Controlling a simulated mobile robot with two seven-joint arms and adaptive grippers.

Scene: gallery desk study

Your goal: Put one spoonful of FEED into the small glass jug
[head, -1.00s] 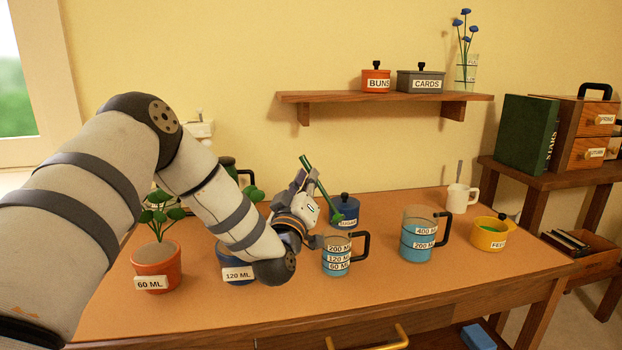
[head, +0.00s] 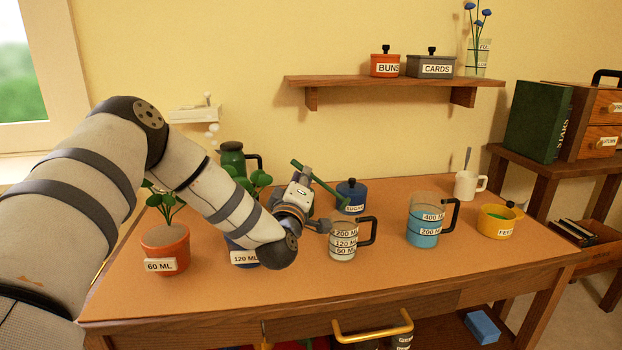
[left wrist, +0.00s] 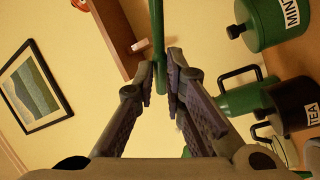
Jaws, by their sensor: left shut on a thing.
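The small glass jug (head: 343,242), marked 200, 120 and 60 ML, stands upright at mid-desk with its dark handle to the right. Its contents look pale. My left gripper (head: 303,188) is shut on a green spoon (head: 321,183), above and left of the small jug. The spoon slants down to the right, its lower end in front of the SUGAR pot; whether its bowl carries anything is unclear. The left wrist view shows the green shaft (left wrist: 158,45) between the fingertips.
A larger jug (head: 424,234) with blue liquid stands between the small jug and FEED. The blue SUGAR pot (head: 351,194) is behind the small jug. A white mug (head: 466,186) is farther back. Potted plants, 60 ML (head: 165,245) and 120 ML (head: 243,257), stand left. The front desk strip is clear.

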